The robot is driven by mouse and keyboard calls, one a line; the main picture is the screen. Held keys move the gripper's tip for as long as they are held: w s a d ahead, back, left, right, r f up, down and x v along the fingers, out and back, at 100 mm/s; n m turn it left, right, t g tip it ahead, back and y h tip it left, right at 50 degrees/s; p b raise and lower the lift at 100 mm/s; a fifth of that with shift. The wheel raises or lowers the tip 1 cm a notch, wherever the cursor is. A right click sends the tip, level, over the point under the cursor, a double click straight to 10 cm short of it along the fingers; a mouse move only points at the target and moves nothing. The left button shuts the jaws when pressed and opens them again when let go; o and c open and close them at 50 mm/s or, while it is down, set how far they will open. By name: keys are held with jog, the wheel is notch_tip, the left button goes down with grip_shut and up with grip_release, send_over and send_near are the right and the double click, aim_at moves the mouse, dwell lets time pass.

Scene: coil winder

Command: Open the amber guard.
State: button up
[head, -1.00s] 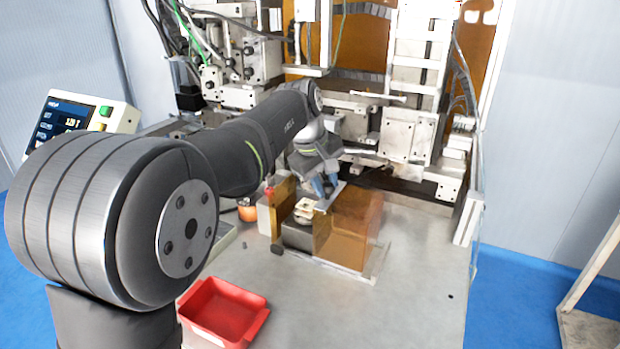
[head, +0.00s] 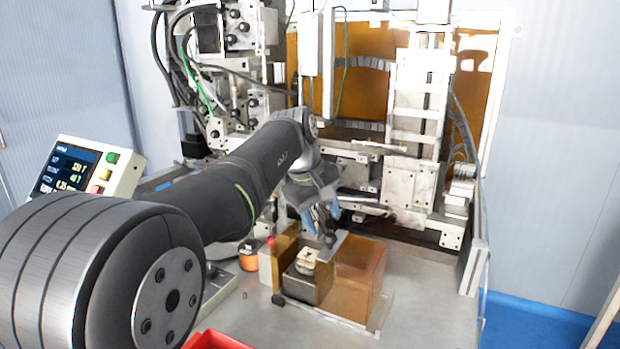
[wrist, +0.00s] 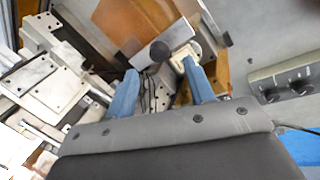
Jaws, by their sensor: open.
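The amber guard (head: 358,280) is a see-through box of amber panels standing on the grey table, with a metal strip (head: 334,247) along its top left edge. A dark round knob (wrist: 160,51) sits on that strip. A pale part on a dark block (head: 300,285) stands between the amber panels. My gripper (head: 325,222) has blue fingers and is just above the strip and knob. In the wrist view my gripper (wrist: 161,76) is open, with the knob showing between and beyond the fingertips. I cannot tell whether a finger touches it.
The winder's metal slides (head: 410,185) stand close behind the guard. An orange cylinder (head: 249,254) and a control panel (head: 88,178) are at left. A red tray (head: 215,341) is cut off at the bottom edge. The table right of the guard is clear.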

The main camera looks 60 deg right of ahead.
aim_at(328, 234)
jog(key=v, duration=1.2)
jog(key=shift+r, duration=0.25)
jog(key=x, duration=1.7)
jog(key=shift+f, duration=0.3)
